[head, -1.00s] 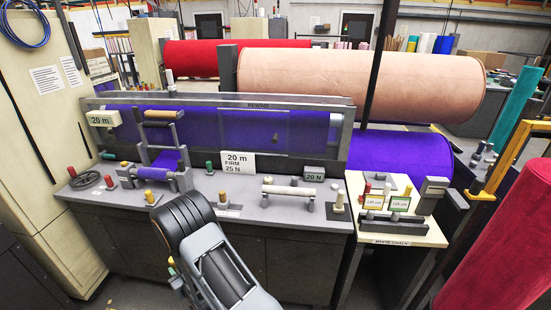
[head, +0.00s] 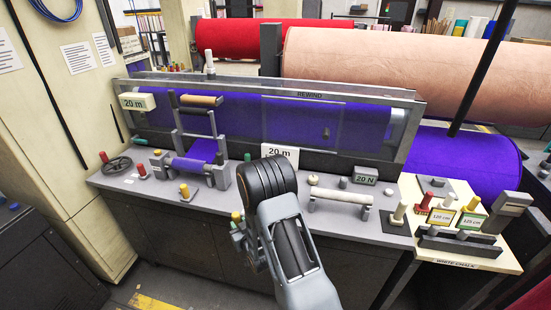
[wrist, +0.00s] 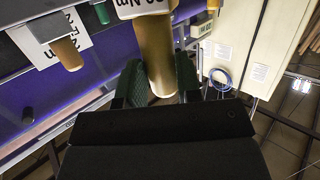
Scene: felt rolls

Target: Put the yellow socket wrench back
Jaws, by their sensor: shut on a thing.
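The yellow socket wrench shows in the wrist view as a yellow-tan round handle (wrist: 155,50) with a white tag marked "Nm" at its upper end. My gripper (wrist: 158,78) is shut on this handle, with a green-faced finger on each side. The wrench's far end is out of the picture. In the head view my arm covers most of the gripper; a small yellow part (head: 237,216) shows left of the arm, before the bench's front edge. I cannot tell which part of the wrench it is.
The grey bench (head: 330,228) holds a yellow-topped peg (head: 184,190) on a plate, a handwheel (head: 117,165), a roller stand (head: 340,196) and a "20 N" block (head: 365,175). A pale chalk table (head: 470,254) stands at right. Purple felt (head: 285,120) runs behind.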

